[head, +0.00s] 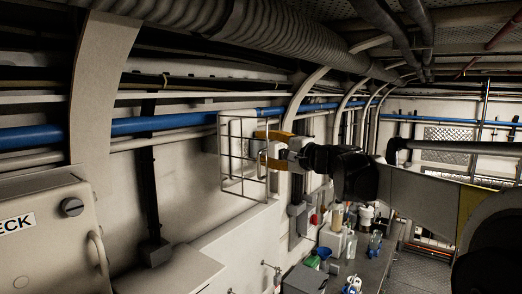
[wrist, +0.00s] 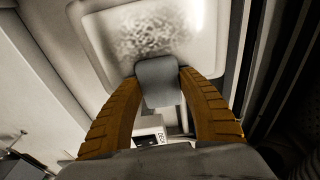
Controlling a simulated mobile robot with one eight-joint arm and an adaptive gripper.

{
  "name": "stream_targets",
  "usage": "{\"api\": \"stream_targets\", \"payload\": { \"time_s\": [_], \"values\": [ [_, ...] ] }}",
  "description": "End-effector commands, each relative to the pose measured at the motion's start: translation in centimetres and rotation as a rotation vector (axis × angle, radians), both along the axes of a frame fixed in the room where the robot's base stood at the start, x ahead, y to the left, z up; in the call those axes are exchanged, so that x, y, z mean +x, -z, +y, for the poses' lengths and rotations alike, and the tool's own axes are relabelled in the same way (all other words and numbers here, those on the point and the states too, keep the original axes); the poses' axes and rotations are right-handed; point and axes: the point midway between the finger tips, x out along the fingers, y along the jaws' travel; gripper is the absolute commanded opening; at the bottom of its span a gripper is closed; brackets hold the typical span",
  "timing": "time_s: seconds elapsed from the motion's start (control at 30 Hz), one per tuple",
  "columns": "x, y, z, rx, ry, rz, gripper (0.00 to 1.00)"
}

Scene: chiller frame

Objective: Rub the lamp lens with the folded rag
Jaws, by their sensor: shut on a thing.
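The folded rag (wrist: 158,95) is a small grey pad between the two ribbed orange fingers of my gripper (wrist: 158,79) in the wrist view. The gripper is shut on it. Beyond the rag's far edge is the pale lamp lens (wrist: 150,30), a rounded panel with a mottled, smudged patch. The rag overlaps the lens's lower edge in this view; I cannot tell whether they touch. In the head view my gripper (head: 264,148) reaches left into a wire cage (head: 231,181) on the wall. The lens and rag are not clear there.
A blue pipe (head: 165,122) runs along the wall behind the cage. A grey cabinet (head: 45,245) stands at the left. Below my arm, a bench (head: 375,270) holds several bottles and containers. A ribbed duct (head: 270,35) and more pipes run overhead.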

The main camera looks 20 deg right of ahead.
Motion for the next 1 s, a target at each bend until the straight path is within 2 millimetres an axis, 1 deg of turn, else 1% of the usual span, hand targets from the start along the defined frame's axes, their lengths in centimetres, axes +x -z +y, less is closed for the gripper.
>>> {"api": "stream_targets", "payload": {
  "time_s": [0.03,0.17,0.5,0.77,1.0],
  "values": [
    [0.0,-0.4,0.1,0.0,-0.001,0.0,0.23],
    [-0.2,-0.4,0.4,0.0,-0.002,0.0,0.23],
    [-2.1,-0.3,2.8,0.0,-0.003,0.0,0.23],
    [-2.7,-0.3,3.7,0.0,-0.002,0.0,0.23],
    [-4.0,-0.3,5.4,0.0,-0.003,0.0,0.23]
  ]
}}
